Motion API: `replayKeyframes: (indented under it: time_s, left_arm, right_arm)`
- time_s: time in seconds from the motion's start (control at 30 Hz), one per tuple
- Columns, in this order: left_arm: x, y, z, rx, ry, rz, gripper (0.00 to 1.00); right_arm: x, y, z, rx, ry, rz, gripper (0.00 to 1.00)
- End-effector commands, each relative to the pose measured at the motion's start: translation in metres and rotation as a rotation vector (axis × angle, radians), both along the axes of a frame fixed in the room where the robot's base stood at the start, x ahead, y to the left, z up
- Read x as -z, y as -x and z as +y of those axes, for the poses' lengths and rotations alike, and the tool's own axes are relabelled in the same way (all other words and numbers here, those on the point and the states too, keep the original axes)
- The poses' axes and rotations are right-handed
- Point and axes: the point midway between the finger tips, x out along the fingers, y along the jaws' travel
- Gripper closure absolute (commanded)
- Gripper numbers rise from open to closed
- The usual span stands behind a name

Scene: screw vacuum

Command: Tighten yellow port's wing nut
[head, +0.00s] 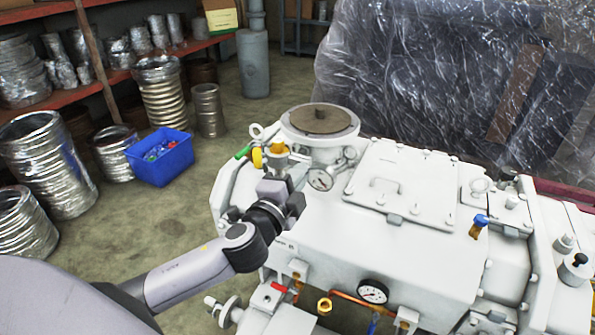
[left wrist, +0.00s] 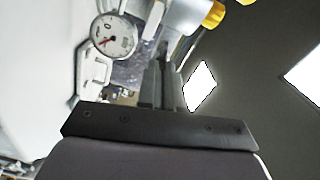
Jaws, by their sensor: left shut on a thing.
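The white vacuum machine (head: 330,235) fills the middle right of the head view. The yellow port (head: 277,149) is at its upper left, beside a round flange; yellow parts also show at the top of the left wrist view (left wrist: 213,15). My left gripper (head: 281,172) is right at the port, coming from below in the head view. In the left wrist view its fingers (left wrist: 158,82) are close together, shut on the wing nut, which is mostly hidden between them. My right gripper is not in view.
A pressure gauge (head: 320,180) is close to the right of my left gripper, and it shows large in the left wrist view (left wrist: 113,36). A green-handled part (head: 243,152) sticks out left of the port. A blue bin (head: 161,157) stands on the floor among metal ducts.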

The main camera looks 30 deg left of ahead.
Motion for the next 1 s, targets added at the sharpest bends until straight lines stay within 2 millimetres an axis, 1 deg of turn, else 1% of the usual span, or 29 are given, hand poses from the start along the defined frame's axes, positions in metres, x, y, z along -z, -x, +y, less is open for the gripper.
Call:
replayKeyframes:
  time_s: [0.3, 0.6, 0.8, 1.0]
  left_arm:
    - [0.0028, 0.0001, -0.0003, 0.000, -0.302, 0.018, 1.00]
    - [0.0054, 0.0001, -0.0001, 0.001, -0.548, 0.033, 1.00]
    - [0.0068, 0.0004, -0.0002, 0.002, -0.663, 0.039, 1.00]
    - [0.0079, 0.0006, 0.0000, 0.002, -0.728, 0.044, 1.00]
  right_arm:
    - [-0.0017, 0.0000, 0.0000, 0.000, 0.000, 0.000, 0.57]
    - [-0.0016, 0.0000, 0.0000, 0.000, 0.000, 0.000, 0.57]
    - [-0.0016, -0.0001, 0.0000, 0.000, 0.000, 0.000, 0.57]
    - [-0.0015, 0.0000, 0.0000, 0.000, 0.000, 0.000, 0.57]
